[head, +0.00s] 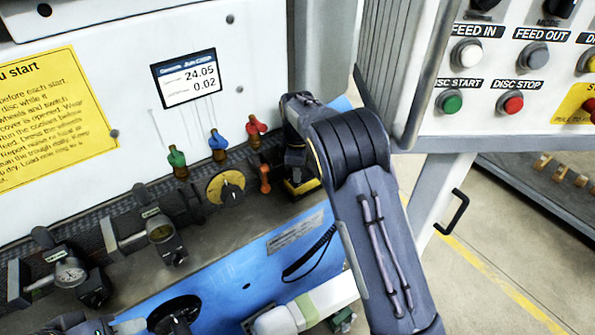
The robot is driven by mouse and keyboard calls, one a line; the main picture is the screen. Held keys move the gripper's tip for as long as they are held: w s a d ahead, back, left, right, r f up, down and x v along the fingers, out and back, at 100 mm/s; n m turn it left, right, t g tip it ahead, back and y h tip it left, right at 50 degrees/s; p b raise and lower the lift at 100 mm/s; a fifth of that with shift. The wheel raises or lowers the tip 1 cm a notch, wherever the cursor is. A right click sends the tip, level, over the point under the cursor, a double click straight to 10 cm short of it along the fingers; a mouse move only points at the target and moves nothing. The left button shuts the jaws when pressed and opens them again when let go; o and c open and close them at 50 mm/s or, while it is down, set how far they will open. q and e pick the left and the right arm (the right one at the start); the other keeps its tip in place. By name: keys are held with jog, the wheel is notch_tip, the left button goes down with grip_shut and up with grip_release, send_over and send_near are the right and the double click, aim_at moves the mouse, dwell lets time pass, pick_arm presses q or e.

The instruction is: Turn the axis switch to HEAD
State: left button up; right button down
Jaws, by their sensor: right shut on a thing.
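My right arm comes in from the lower right and bends down at the machine's lower panel. My right gripper (296,168) is mostly hidden by its own wrist. It is shut on what looks like the axis switch, whose black and yellow base (302,187) shows just below it. The switch's knob and its HEAD mark are hidden, so I cannot tell where it points. A round yellow dial with a black knob (227,187) sits apart, to the left of the gripper. My left gripper does not show clearly.
Green, blue and red valve levers (218,142) stand left of my right wrist, with an orange one (264,180) close beside it. Gauges (69,272) line the lower left. A button panel (515,80) juts out at right. A blue surface (235,285) lies below.

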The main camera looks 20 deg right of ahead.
jog(key=m, duration=0.4)
jog(key=shift+m+p, duration=0.35)
jog(key=shift+m, duration=0.05)
jog(key=m, duration=0.4)
jog(key=shift+m, duration=0.3)
jog(key=m, duration=0.5)
jog(key=shift+p, duration=0.35)
jog(key=m, duration=0.4)
jog(key=shift+m, duration=0.3)
jog(key=c, duration=1.5)
grip_release()
notch_tip(320, 180, up, 8)
jog(key=shift+f+b, duration=0.1)
jog(key=shift+b, duration=0.35)
